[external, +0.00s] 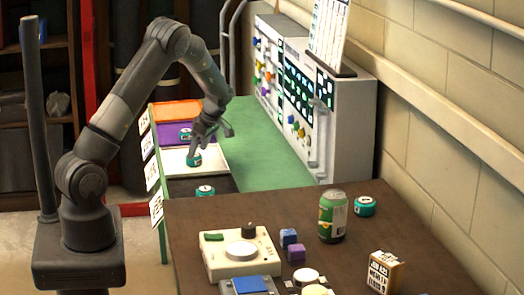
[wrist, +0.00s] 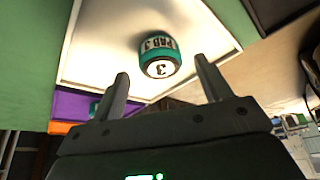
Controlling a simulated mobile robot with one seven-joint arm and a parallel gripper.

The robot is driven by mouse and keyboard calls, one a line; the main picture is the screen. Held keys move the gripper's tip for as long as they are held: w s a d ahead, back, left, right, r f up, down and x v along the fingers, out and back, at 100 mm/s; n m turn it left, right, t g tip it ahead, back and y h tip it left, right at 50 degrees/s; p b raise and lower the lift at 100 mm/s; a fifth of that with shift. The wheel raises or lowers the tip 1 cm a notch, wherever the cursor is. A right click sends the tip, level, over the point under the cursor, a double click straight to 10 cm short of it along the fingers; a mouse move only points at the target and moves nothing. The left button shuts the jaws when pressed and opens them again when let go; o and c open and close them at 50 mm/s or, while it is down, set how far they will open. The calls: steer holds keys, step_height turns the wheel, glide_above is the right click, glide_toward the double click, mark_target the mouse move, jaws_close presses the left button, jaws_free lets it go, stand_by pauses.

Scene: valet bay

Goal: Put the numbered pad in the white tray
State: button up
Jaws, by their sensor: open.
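A teal and black pad (external: 194,159) with a white top sits in the white tray (external: 219,160) on the green surface. In the wrist view the pad (wrist: 160,58) shows a "3" on its top and lies on the white tray floor (wrist: 100,45). My gripper (external: 201,143) is open and just above this pad. In the wrist view the pad shows between and beyond the two fingertips, with nothing gripped. Other teal pads sit in the purple tray (external: 207,135), in the black tray (external: 220,185), and on the brown table (external: 364,206).
An orange tray (external: 177,112) lies at the far end of the row. A control panel cabinet (external: 300,95) stands right of the trays. The brown table holds a green can (external: 333,217), small cubes (external: 289,237), a cream device (external: 239,253) and a small box (external: 385,272).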

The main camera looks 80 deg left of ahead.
steer(key=v, duration=0.9)
steer(key=d+r+m+t, duration=0.2)
steer(key=d+r+m, duration=0.3)
steer(key=d, duration=0.3)
steer(key=d+r+m+t+h, duration=0.1)
steer(key=d+r+m, duration=0.3)
steer(key=d, duration=0.5)
steer(key=d+r+m+t, duration=0.2)
steer(key=d+r+m, duration=0.3)
steer(key=d, duration=0.3)
steer(key=s+d+r+m+t, duration=0.1)
steer(key=s+d+m+t, duration=0.1)
steer(key=s+d+m, duration=0.5)
steer(key=s+d+r+m+t+h, duration=0.1)
steer(key=s+d+m+t, duration=0.1)
steer(key=s+d+m, duration=0.5)
steer(key=s+d, duration=0.1)
steer(key=d, duration=0.4)
steer(key=shift+d+r+m+h, duration=0.25)
steer(key=shift+d+m+h, duration=0.05)
steer(key=shift+d+m, duration=0.1)
